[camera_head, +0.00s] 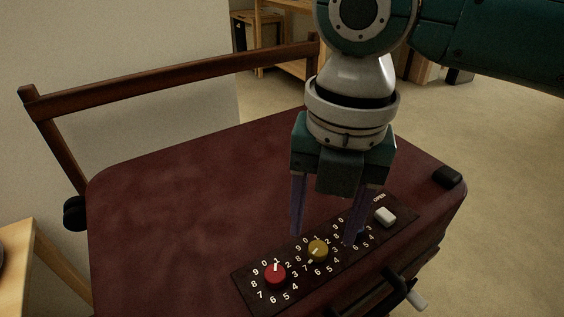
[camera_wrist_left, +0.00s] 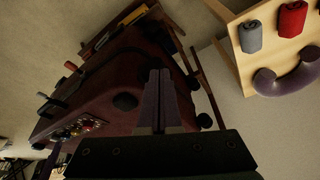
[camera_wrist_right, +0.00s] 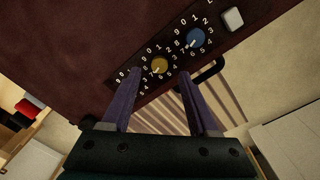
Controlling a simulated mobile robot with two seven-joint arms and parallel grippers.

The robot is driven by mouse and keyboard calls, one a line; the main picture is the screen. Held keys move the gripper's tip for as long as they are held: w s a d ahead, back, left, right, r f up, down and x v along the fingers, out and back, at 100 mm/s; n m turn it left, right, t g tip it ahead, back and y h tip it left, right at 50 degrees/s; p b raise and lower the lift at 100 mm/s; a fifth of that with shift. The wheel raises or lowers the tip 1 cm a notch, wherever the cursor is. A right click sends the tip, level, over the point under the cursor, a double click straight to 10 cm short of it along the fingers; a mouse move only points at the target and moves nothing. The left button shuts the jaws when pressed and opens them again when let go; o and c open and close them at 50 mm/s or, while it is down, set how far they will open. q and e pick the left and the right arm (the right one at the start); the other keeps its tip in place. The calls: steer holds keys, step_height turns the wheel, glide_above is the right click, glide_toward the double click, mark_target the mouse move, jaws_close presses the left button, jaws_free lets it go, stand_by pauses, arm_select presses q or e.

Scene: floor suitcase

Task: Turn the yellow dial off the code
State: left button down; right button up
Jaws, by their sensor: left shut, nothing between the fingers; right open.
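The yellow dial (camera_head: 318,250) is the middle one of three on the dark code panel (camera_head: 247,285) on the maroon suitcase. Its pale mark seems to point down-left, near the 7. The dial also shows in the right wrist view (camera_wrist_right: 159,66). My right gripper (camera_head: 325,237) is open and points down, its fingers above the panel to either side of the yellow dial. I see no clear contact. The red dial (camera_head: 275,273) is at left. The blue dial (camera_wrist_right: 195,38) is mostly hidden by a finger in the head view. My left gripper (camera_wrist_left: 158,75) is shut and empty, away from the panel.
A white button (camera_head: 385,216) marked OPEN is at the panel's right end. The suitcase top (camera_head: 180,190) is bare to the left. A wooden rail (camera_head: 180,75) stands behind it. In the left wrist view, a wooden surface (camera_wrist_left: 260,55) holds rolled cloths and a purple curved item.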

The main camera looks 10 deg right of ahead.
mark_target(319, 248)
steer(key=shift+f+b, duration=0.3)
steer(key=shift+f, duration=1.4)
steer(key=shift+c, duration=0.2)
jaws_close()
